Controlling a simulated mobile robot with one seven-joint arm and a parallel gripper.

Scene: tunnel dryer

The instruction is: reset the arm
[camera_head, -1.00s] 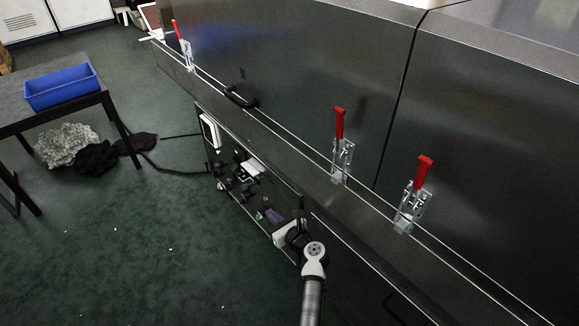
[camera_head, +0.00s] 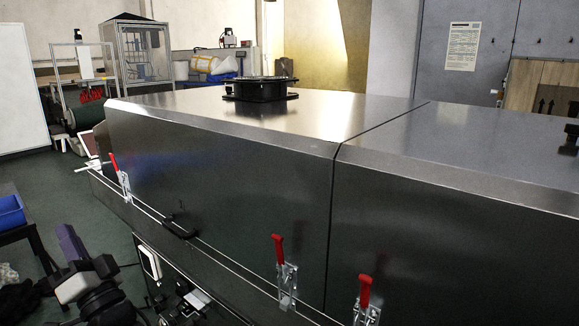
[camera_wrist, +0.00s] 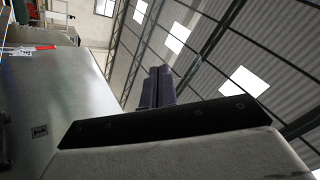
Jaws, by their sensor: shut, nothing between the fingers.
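My gripper (camera_head: 68,238) is at the lower left of the head view, raised and pointing up, with dark purple fingers. It stands in front of the dryer's left end and apart from it. In the wrist view the two fingers (camera_wrist: 157,86) are pressed together with nothing between them. They point up toward the roof. Part of my arm is cut off by the lower edge of the head view.
The long steel dryer (camera_head: 230,190) fills the middle and right, with red-handled clamps (camera_head: 281,262) and a black handle (camera_head: 180,226) along its front. A table with a blue bin (camera_head: 11,212) stands at the left edge. Green floor between them is open.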

